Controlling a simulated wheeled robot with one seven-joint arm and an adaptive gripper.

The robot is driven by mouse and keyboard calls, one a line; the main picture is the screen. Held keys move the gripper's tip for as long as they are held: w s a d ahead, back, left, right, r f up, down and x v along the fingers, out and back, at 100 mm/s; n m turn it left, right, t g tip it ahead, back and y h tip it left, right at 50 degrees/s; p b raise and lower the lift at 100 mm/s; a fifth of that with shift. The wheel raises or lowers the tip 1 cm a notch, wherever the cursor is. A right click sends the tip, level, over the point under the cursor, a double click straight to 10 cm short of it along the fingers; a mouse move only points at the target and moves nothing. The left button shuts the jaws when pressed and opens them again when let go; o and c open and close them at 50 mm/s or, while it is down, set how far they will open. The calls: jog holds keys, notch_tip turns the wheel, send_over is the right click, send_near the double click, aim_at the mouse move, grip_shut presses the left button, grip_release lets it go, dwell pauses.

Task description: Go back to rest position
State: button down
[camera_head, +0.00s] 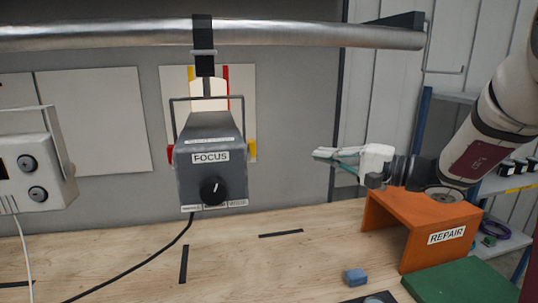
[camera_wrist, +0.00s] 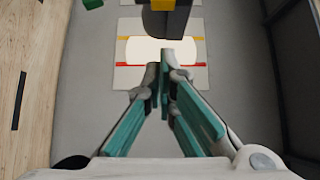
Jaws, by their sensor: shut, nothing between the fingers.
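My gripper (camera_head: 337,157) is at the right of the head view, above the bench and just behind and above the orange REPAIR stand (camera_head: 381,218). Its teal-lined fingers are shut with nothing between them. In the wrist view the closed gripper (camera_wrist: 164,72) points toward a wall panel with a lit white patch and red and yellow strips. My gripper is clear of the FOCUS box (camera_head: 211,172), which hangs by a black strap (camera_head: 204,45) from the metal rail. The edge of a dark object shows at the top of the wrist view.
The metal rail (camera_head: 290,32) runs across the top. A grey box with knobs (camera_head: 35,172) hangs at the left. The wooden bench (camera_head: 225,262) is mostly clear in the middle.

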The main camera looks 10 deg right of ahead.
jog(key=s+a+f+n+g+h, duration=0.25)
jog(key=s+a+g, duration=0.25)
jog(key=s+a, duration=0.25)
jog(key=s+a+f+n+g+h, duration=0.1)
jog(key=s+a+f+n+g, duration=0.2)
jog(key=s+a, duration=0.45)
jog(key=s+d+n+h, duration=0.3)
jog(key=s+d+h, duration=0.5)
jog(key=s, duration=0.4)
jog(key=shift+s+d+t+h, duration=0.15)
jog(key=shift+d+t+h, duration=0.2)
jog(key=shift+h, duration=0.3)
